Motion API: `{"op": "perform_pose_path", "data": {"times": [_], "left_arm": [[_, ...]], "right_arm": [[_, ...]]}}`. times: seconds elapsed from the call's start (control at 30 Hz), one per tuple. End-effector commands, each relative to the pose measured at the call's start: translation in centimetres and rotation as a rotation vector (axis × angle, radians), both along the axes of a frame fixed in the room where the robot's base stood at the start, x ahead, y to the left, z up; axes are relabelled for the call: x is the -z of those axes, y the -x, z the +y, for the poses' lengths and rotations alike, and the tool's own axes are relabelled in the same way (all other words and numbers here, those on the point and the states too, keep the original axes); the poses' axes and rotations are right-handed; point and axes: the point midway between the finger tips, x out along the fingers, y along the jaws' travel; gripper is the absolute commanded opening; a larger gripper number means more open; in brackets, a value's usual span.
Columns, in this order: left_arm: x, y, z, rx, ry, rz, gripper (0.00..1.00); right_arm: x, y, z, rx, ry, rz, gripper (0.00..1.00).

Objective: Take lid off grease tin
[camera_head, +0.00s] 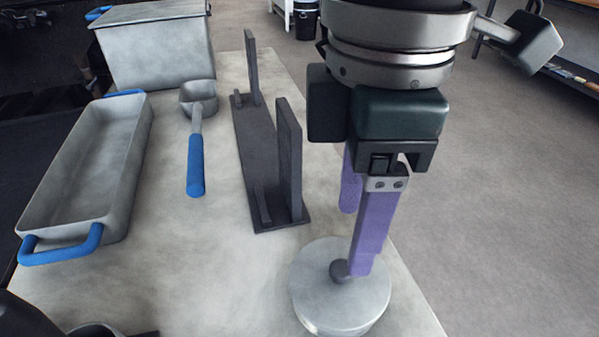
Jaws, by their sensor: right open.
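The grease tin (325,328) stands at the front right of the worktop. Its round grey lid (310,284) is on top, with a small dark knob (339,271) in the middle. My right gripper (354,240) points down over the lid, its two purple fingers apart and empty. The nearer fingertip overlaps the knob's right side in the picture; I cannot tell whether they touch. The farther finger ends behind the knob, higher in the picture. My left gripper is not in view.
The pale worktop (225,270) also holds a long grey tray (75,170) with blue handles, a blue-handled ladle (196,165), a dark upright rack (258,150) just left of the gripper, and a grey metal box (155,50) at the back. Open floor lies to the right.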

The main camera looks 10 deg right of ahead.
Motion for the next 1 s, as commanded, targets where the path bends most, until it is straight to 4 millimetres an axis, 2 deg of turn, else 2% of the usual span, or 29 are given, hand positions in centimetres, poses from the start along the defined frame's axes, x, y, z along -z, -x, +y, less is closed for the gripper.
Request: {"op": "perform_pose_path", "data": {"times": [0.47, 0.77, 1.0], "left_arm": [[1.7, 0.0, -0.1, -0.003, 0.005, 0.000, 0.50], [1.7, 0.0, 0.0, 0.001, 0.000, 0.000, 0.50], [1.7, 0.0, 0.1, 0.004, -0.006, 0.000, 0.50]], "right_arm": [[6.2, 0.1, 0.2, 0.000, 0.001, 0.000, 0.65], [6.6, 0.0, 0.3, -0.001, 0.000, -0.003, 0.65], [6.6, 0.0, 0.3, -0.001, -0.001, -0.002, 0.38]]}}
